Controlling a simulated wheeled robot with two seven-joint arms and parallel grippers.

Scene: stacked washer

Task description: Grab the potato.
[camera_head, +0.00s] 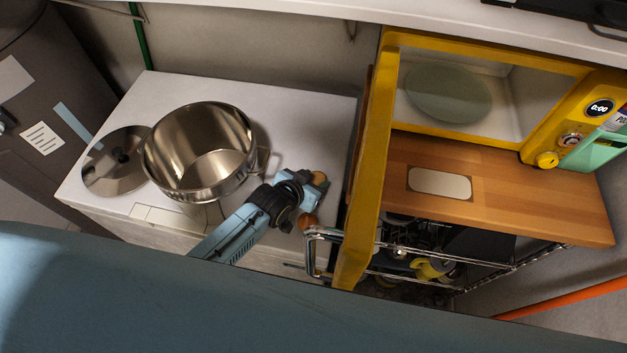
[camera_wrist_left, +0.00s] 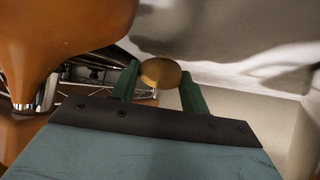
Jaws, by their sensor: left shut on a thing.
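My left gripper (camera_head: 309,188) reaches in over the right part of the white counter, beside the pot. It is shut on a small brown rounded potato (camera_head: 319,178). In the left wrist view the potato (camera_wrist_left: 160,73) sits between the two green fingertips (camera_wrist_left: 160,88). The fingers hide part of its sides. I cannot tell whether it still touches the counter. My right gripper is not in view.
Another brown rounded thing (camera_head: 308,221) is beside the gripper, near the counter's front edge. A steel pot (camera_head: 200,150) and lid (camera_head: 115,163) are left.

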